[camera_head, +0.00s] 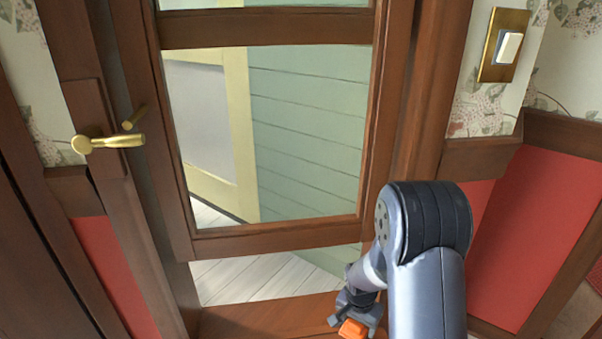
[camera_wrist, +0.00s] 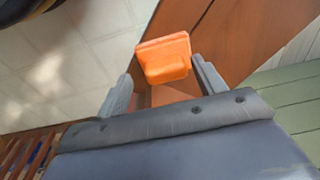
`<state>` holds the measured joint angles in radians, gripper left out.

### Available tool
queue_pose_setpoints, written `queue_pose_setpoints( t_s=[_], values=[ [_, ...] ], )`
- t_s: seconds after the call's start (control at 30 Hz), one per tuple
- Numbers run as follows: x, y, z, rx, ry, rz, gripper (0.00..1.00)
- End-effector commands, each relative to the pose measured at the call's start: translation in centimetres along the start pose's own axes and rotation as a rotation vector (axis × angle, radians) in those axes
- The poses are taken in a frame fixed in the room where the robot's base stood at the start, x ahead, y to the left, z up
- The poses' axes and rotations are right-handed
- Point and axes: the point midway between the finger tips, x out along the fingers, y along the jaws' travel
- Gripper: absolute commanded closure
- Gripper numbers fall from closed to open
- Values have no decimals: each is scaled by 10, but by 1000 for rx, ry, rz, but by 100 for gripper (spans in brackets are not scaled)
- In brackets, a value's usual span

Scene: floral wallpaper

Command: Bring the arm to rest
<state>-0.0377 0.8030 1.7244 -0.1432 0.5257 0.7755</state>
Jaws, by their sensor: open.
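My gripper (camera_head: 352,318) hangs low at the bottom centre of the head view, at the end of my bent arm. It is in front of the lower part of a wooden glazed door (camera_head: 275,237). In the wrist view, my gripper (camera_wrist: 161,68) has its two grey fingers spread apart. An orange block-like piece (camera_wrist: 163,57) shows between the fingertips. I cannot tell whether it is part of the gripper or a separate thing. My arm link hides part of the frame at the right.
A brass lever handle (camera_head: 107,142) is on the left, with a second brass lever behind it. A light switch (camera_head: 503,45) is on the floral wall at right. Red panels (camera_head: 535,235) line the lower wall. Pale boards (camera_head: 245,277) show below the door's bottom rail.

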Motion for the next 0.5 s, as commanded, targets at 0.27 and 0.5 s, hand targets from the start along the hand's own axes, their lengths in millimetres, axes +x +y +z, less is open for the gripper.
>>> queue_pose_setpoints(
  t_s=[0.27,0.5],
  values=[
    [-12,0,-3,1,2,-1,34],
    [-21,0,-4,1,0,0,34]
  ],
)
